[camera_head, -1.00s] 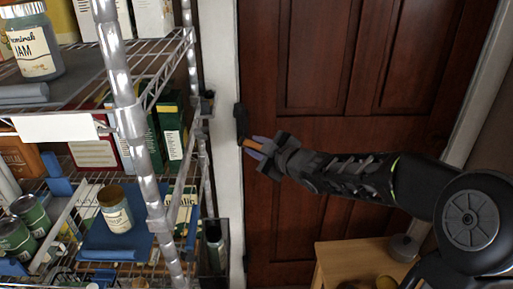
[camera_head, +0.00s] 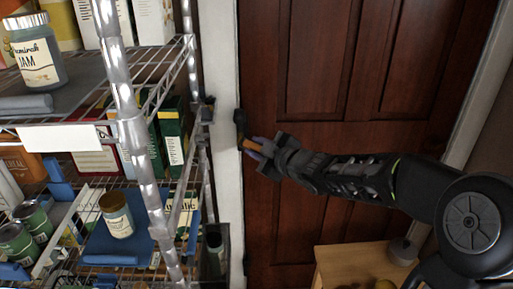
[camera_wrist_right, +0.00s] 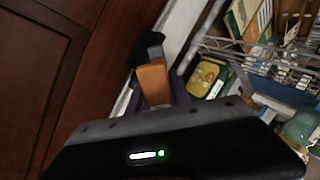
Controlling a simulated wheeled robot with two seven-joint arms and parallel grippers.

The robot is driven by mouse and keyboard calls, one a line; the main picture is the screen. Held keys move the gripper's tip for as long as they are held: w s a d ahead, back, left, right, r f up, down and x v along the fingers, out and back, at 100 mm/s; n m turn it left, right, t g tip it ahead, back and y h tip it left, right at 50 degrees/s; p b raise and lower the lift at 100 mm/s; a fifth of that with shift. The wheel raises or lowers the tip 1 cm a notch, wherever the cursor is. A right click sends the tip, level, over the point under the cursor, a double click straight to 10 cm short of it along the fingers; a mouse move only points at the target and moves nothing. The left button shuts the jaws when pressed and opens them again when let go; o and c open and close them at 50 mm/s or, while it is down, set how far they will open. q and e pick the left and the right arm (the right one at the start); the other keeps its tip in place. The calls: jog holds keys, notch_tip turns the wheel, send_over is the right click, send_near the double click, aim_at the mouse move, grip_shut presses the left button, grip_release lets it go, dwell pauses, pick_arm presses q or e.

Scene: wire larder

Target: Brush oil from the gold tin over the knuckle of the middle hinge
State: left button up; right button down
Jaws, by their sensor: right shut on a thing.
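My right gripper (camera_head: 264,153) reaches in from the right and is shut on a brush with an orange handle (camera_head: 254,146). The handle also shows in the right wrist view (camera_wrist_right: 153,82), with a grey band beyond it. The brush points at a dark piece (camera_head: 240,119) on the door's left edge, seemingly the hinge; bristles and hinge merge, so I cannot tell whether they touch. My left gripper is out of view.
The wire rack (camera_head: 131,130) fills the left with jars, cartons and tins, close to the white door frame (camera_head: 226,160). The dark red door (camera_head: 320,140) lies behind my arm. A wooden stand (camera_head: 345,262) with round items is at the bottom right.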

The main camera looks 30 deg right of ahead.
jog(key=shift+f+b, duration=1.4)
jog(key=shift+f, duration=0.15)
jog(key=shift+f+b, duration=0.45)
jog(key=shift+r+p, duration=1.3)
jog(key=shift+r, duration=0.15)
jog(key=shift+r, duration=0.1)
jog(key=shift+d+r+p, duration=0.1)
jog(key=shift+r+p, duration=0.5)
jog(key=shift+p, duration=0.05)
